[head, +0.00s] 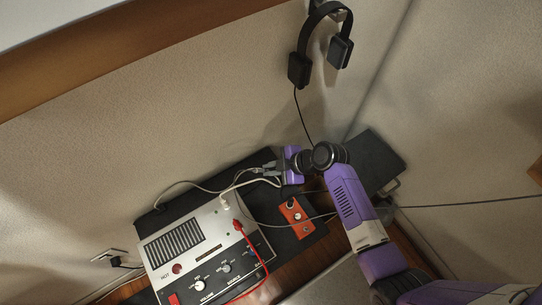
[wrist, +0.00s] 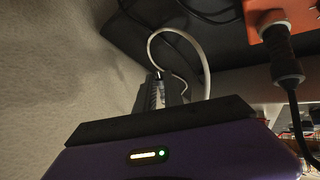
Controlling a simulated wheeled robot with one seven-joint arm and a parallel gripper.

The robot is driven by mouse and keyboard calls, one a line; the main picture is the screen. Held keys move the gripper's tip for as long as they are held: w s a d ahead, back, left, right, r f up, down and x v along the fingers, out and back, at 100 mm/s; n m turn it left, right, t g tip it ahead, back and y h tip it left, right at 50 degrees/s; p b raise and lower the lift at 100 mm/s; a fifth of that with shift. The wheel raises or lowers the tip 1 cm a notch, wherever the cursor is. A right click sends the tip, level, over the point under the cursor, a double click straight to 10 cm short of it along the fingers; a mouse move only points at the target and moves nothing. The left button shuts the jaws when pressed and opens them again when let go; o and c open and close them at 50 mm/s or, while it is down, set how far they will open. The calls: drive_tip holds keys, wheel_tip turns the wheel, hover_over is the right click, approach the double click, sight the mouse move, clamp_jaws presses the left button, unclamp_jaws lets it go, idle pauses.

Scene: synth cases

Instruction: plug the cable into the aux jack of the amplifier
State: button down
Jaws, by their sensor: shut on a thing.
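The amplifier (head: 212,254) is a silver panel with a speaker grille, several knobs and a red button, lying on a dark board near the wall. My gripper (head: 264,171) is above the board's right upper corner, apart from the panel. It is shut on a pale cable (head: 262,181), which also loops from the fingers in the wrist view (wrist: 207,75). My gripper shows there too (wrist: 160,90). The plug end is hidden or too small to make out. A white plug (head: 225,204) stands at the panel's upper right edge. I cannot tell which socket is the aux jack.
A red plug (head: 238,226) with a red cable sits in the panel. An orange box (head: 304,229) with a black plug stands right of the amplifier. Headphones (head: 299,68) hang on the wall, their cord running down behind my arm.

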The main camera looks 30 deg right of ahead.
drive_tip(key=w+y, duration=0.1)
drive_tip(key=w+d+n+y, duration=0.1)
drive_tip(key=w+n+g+y+b, duration=0.1)
drive_tip(key=shift+d+f+y, duration=0.15)
drive_tip(key=shift+f+y, duration=0.1)
drive_tip(key=shift+y, duration=0.05)
drive_tip(key=shift+w+d+y, duration=0.5)
drive_tip(key=shift+d, duration=0.2)
drive_tip(key=shift+f+b, duration=2.4)
drive_tip(key=shift+f, duration=0.5)
drive_tip(key=c, duration=1.4)
unclamp_jaws()
drive_tip(key=shift+o, duration=0.2)
drive_tip(key=v, duration=0.7)
drive_tip(key=shift+d+r, duration=0.25)
drive_tip(key=shift+s, duration=0.15)
